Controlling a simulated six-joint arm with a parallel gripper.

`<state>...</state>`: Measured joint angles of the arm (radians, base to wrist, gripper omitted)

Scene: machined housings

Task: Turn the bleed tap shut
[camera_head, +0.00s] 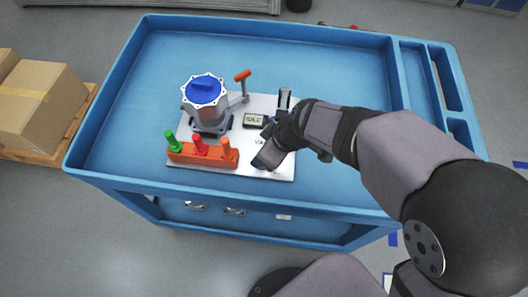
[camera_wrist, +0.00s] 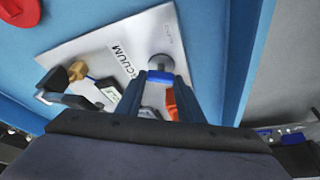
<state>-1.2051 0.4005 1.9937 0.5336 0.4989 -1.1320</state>
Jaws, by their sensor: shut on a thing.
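The bleed tap shows as a small blue handle (camera_wrist: 160,77) beside a round grey post (camera_wrist: 161,62) on the pale metal plate (camera_wrist: 130,38) in the wrist view. My gripper (camera_wrist: 163,84) is shut on this blue handle, with a dark finger on each side. In the head view my gripper (camera_head: 263,158) is low over the right front part of the plate. A little blue shows at its tip there, and my wrist hides part of the plate. The tap's exact angle is hard to tell.
A grey housing with a blue cap (camera_head: 204,91) and an orange-handled lever (camera_head: 243,75) stand at the back left. A display (camera_head: 255,121) reads IDLE. An orange block (camera_head: 190,154) with green, red and orange levers is left of my gripper. A brass fitting (camera_wrist: 76,70) has a black handle.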

